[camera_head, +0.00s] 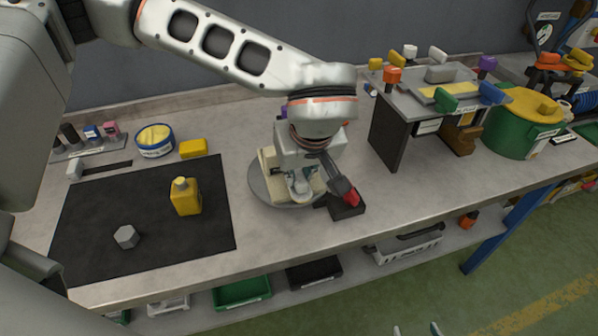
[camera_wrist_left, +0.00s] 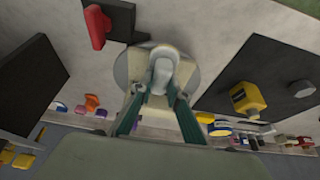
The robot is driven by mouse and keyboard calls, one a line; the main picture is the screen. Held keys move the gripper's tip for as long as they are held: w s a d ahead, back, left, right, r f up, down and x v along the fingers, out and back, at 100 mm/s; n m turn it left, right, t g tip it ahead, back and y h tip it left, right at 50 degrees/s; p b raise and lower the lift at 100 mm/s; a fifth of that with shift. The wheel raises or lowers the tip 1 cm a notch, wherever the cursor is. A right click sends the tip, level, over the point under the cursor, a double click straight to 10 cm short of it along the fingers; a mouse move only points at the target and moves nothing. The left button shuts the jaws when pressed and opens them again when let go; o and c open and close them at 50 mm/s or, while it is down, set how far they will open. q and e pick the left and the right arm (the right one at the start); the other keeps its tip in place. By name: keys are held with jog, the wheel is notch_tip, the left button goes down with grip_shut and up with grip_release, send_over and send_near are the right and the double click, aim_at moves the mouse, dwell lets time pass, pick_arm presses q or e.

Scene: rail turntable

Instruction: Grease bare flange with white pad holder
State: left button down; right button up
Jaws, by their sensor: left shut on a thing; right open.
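My left gripper (camera_head: 305,192) is over the round grey turntable (camera_head: 262,188), pointing down. In the left wrist view its two green-sided fingers (camera_wrist_left: 160,100) are shut on a white, rounded piece (camera_wrist_left: 164,68), which looks like the white pad holder. The piece is over a cream part (camera_wrist_left: 133,68) on the turntable; I cannot tell whether they touch. The cream part (camera_head: 268,163) also shows beside the gripper in the head view. The bare flange cannot be made out; the gripper covers much of the turntable. Two pale tips of my right gripper (camera_head: 418,330) show at the bottom edge, apart.
A red piece (camera_head: 351,197) sits at a dark block (camera_head: 347,210) right of the turntable. A yellow bottle (camera_head: 186,197) and grey hex piece (camera_head: 126,237) stand on the black mat (camera_head: 85,215). A raised stand (camera_head: 388,130) and green pot (camera_head: 510,130) are further right.

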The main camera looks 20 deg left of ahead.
pick_arm(q)
jog(key=shift+f, duration=0.15)
dwell(0.3)
jog(key=shift+f+b, duration=0.35)
jog(key=shift+a, duration=0.1)
jog(key=shift+s+a+r, duration=0.1)
jog(key=shift+s+a, duration=0.45)
jog(key=shift+a, duration=0.2)
jog(key=shift+s+a, duration=0.1)
jog(key=shift+s+a, duration=0.5)
jog(key=shift+a, duration=0.25)
jog(key=shift+w+d, duration=0.1)
jog(key=shift+d, duration=0.05)
